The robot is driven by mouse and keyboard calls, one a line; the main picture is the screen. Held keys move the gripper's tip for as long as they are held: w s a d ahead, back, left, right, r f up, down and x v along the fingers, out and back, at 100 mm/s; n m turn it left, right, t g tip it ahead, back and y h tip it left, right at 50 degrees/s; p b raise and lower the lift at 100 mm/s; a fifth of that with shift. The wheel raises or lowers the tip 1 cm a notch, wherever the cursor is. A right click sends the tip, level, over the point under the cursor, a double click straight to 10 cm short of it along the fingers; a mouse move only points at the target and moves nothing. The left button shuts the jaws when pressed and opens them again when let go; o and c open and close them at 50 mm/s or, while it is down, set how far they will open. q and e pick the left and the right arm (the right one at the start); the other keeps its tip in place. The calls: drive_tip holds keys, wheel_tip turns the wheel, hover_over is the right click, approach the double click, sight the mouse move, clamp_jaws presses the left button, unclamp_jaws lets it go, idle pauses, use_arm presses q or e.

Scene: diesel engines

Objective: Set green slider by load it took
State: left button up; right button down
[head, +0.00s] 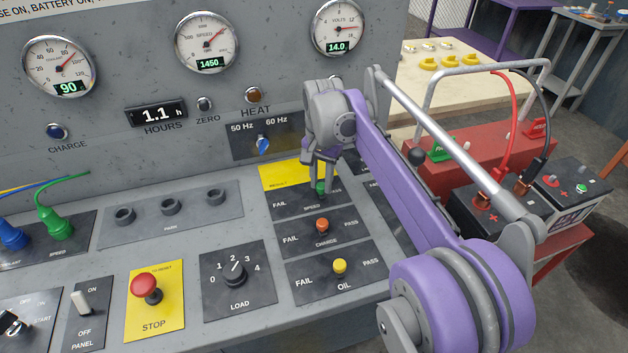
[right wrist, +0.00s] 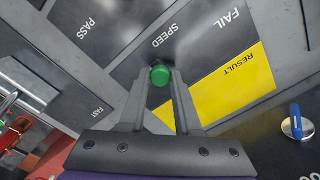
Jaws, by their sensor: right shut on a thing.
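The green slider knob (head: 320,188) sits on the SPEED panel (head: 290,205) under the yellow RESULT label. My right gripper (head: 322,175) comes down from above and is shut on it. In the right wrist view the green knob (right wrist: 160,75) is between the fingertips, about midway between the FAIL and PASS words. In the head view the SPEED panel's PASS side is hidden by my arm. The LOAD knob (head: 236,273) has its white pointer up and slightly right, near 2 to 3. My left gripper is not in view.
A red STOP button (head: 145,287) is at lower left. The speed gauge (head: 206,42) reads 1450, the volts gauge (head: 338,27) 14.0. A blue Hz switch (head: 263,146) is above left.

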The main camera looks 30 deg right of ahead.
sight(323, 185)
drive_tip(key=shift+d, duration=0.2)
drive_tip(key=c, duration=0.6)
unclamp_jaws()
drive_tip(key=shift+s+d, duration=0.1)
wheel_tip(323, 185, up, 11)
drive_tip(key=shift+f+p, duration=0.1)
drive_tip(key=shift+p, duration=0.85)
